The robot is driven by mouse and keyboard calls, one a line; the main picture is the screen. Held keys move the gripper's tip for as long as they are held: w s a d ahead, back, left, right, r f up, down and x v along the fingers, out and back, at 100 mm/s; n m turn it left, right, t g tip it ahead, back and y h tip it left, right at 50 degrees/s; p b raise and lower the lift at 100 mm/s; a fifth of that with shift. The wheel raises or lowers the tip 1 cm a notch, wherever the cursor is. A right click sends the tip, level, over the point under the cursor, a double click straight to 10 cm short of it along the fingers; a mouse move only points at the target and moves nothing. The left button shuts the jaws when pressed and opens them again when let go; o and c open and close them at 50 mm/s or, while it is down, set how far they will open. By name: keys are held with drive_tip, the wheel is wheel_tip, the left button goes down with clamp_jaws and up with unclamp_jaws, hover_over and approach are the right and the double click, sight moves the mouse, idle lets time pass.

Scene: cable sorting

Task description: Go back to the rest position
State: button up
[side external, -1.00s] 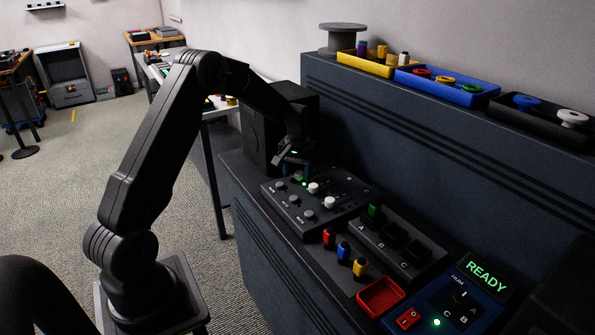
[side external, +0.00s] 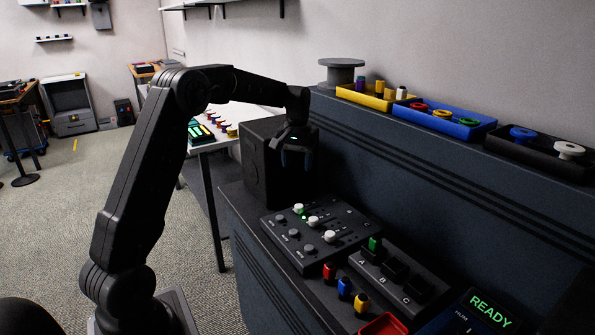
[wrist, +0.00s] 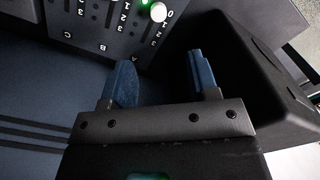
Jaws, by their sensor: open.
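My gripper (side external: 297,158) hangs above the far end of the bench, in front of a black box (side external: 262,165), pointing down. In the wrist view my gripper (wrist: 165,80) shows two blue fingers spread apart with nothing between them. Below and to the right of it in the side view is the dark slider panel (side external: 345,232) with white and grey knobs. A green light glows beside the far white knob (side external: 298,208). The panel also shows at the top of the wrist view (wrist: 95,25).
A block marked A, B, C (side external: 415,290) holds a green plug (side external: 374,244) at A. Red (side external: 329,271), blue (side external: 344,287) and yellow (side external: 361,302) plugs stand before it. A red tray (side external: 384,325) and READY display (side external: 490,307) are nearer. Coloured trays line the raised ledge.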

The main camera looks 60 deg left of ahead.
drive_tip(key=s+d+r+m+t, duration=0.1)
drive_tip(key=s+d+r+m, duration=0.1)
drive_tip(key=s+d+r, duration=0.45)
drive_tip(key=s+d+r+m+t, duration=0.2)
drive_tip(key=s+d+r, duration=0.15)
drive_tip(key=d, duration=0.55)
drive_tip(key=s+d+f+m+t, duration=0.1)
drive_tip(key=s+d+f, duration=0.1)
drive_tip(key=s+d, duration=0.3)
drive_tip(key=s+d+f+m+t, duration=0.1)
drive_tip(key=s+d, duration=0.4)
drive_tip(key=s, duration=0.6)
drive_tip(key=shift+f+m+t, duration=0.3)
drive_tip(key=shift+f+m, duration=0.05)
drive_tip(key=shift+m, duration=0.45)
drive_tip(key=shift+c, duration=0.4)
idle(0.7)
